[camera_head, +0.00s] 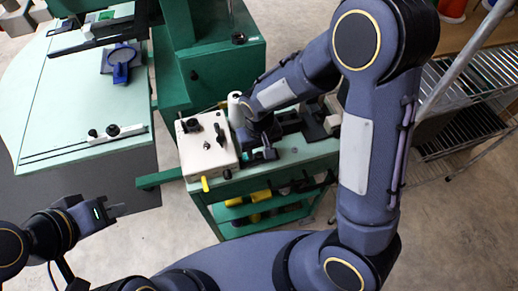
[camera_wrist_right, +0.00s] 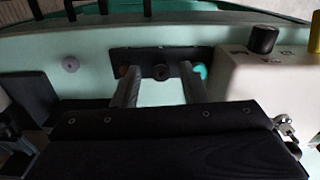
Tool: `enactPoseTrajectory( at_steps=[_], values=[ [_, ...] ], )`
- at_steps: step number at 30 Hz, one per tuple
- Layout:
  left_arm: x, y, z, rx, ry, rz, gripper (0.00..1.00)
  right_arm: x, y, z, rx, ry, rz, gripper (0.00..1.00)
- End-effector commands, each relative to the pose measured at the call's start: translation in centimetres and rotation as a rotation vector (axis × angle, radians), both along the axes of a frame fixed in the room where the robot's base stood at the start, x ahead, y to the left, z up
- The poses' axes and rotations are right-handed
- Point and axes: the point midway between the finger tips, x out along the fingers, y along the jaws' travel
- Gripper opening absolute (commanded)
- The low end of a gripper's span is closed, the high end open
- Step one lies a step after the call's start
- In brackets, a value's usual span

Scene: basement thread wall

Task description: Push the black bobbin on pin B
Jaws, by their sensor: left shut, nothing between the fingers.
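The white box (camera_head: 222,163) stands on the green bench with small dark parts on top, among them a black piece (camera_head: 191,125). In the right wrist view a black cylinder (camera_wrist_right: 263,38) stands on the white box (camera_wrist_right: 250,75). I cannot tell which dark part is the bobbin, and no pin letter is readable. In the head view my right gripper (camera_head: 262,154) is low at the bench. My left gripper (camera_head: 122,210) is shut and empty, away from the bench.
A white spool (camera_head: 235,107) stands behind the box. A grey disc (camera_wrist_right: 70,64) lies on the bench top. A yellow part (camera_head: 205,184) sticks out at the box's front. A pale green table (camera_head: 75,100) is at left, a wire rack (camera_head: 465,120) at right.

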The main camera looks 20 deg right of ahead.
Motion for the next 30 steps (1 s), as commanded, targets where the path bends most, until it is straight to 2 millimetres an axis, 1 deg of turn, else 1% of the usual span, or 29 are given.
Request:
enactPoseTrajectory(
  at_steps=[2, 5, 8, 12, 16, 19, 24, 26, 29, 30],
  values=[
    [0.0, 0.0, 0.0, 0.0, 0.0, 0.0, 0.0, 0.0, 0.1, 0.1, 0.001, -0.001, 0.001, 0.41],
    [0.0, 0.0, 0.0, 0.0, 0.0, 0.0, 0.0, 0.1, 0.1, 0.9, 0.003, -0.005, 0.001, 0.41],
    [0.0, 0.0, 0.0, 0.0, 0.0, 0.0, 0.0, 0.1, 0.1, 2.5, 0.004, -0.006, 0.001, 0.41],
    [0.0, 0.0, 0.0, 0.0, 0.0, 0.0, 0.0, 0.1, 0.1, 5.0, 0.004, -0.007, 0.0, 0.41],
    [0.0, 0.0, 0.1, 0.0, 0.0, 0.0, 0.0, 0.1, 0.0, 6.7, 0.002, -0.004, 0.001, 0.41],
    [0.0, 0.0, 0.1, 0.0, 0.0, 0.0, 0.0, 0.1, 0.0, 7.5, 0.002, -0.003, 0.0, 0.41],
    [0.0, 0.0, 0.1, 0.0, 0.0, 0.0, 0.0, -0.1, -0.1, 7.9, 0.003, -0.001, -0.002, 0.41],
    [0.0, 0.0, 0.1, 0.0, 0.0, 0.0, 0.0, -0.2, -0.4, 8.3, 0.015, -0.004, -0.009, 0.41],
    [0.0, 0.0, 0.1, 0.0, 0.0, 0.0, 0.0, -1.1, -1.7, 9.7, 0.065, -0.021, -0.035, 0.41],
    [0.0, 0.0, 0.1, 0.0, 0.0, 0.0, 0.0, -1.7, -2.4, 10.5, 0.096, -0.032, -0.052, 0.41]
  ],
)
